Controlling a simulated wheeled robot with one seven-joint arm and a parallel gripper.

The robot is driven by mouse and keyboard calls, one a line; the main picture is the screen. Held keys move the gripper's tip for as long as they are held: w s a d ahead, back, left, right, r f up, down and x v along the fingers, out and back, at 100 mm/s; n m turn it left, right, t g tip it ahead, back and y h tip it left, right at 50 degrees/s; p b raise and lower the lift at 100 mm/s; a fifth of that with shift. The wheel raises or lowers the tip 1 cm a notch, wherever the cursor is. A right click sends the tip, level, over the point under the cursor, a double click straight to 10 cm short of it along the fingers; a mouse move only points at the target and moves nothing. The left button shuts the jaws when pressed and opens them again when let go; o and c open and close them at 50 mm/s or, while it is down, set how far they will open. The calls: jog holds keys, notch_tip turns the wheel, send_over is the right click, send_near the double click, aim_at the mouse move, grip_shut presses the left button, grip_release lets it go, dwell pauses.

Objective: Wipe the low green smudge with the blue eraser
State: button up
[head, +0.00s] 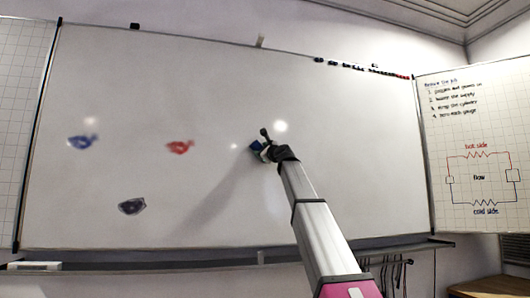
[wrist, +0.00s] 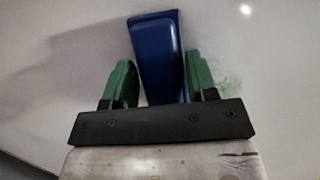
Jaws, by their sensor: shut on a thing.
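My gripper (head: 264,149) is up at the right half of the whiteboard. In the wrist view, its two green fingers (wrist: 160,78) are shut on the blue eraser (wrist: 158,42), one on each side. The eraser also shows in the head view as a small blue block (head: 255,146) at the board. I cannot tell whether its face touches the board. A faint, patchy green smudge (wrist: 227,82) shows on the board just right of the right finger in the wrist view. In the head view I see no green mark; my arm covers part of the board there.
A tray ledge (head: 180,262) runs along the bottom. A paper chart (head: 475,150) stands at the right.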

jog(key=shift+s+a+r, duration=0.15)
jog(key=shift+a+r, duration=0.05)
jog(key=shift+a, duration=0.45)
jog(key=shift+s+a+r, duration=0.15)
jog(key=shift+a, duration=0.45)
jog(key=w+d, duration=0.3)
jog(key=d, duration=1)
jog(key=shift+w, duration=0.35)
dwell(0.4)
jog(key=shift+s+a, duration=0.6)
jog(key=shift+a, duration=1.55)
jog(key=shift+s+a, duration=0.6)
jog(key=shift+a, duration=1.6)
jog(key=shift+s+a, duration=0.6)
jog(key=shift+a, duration=1.55)
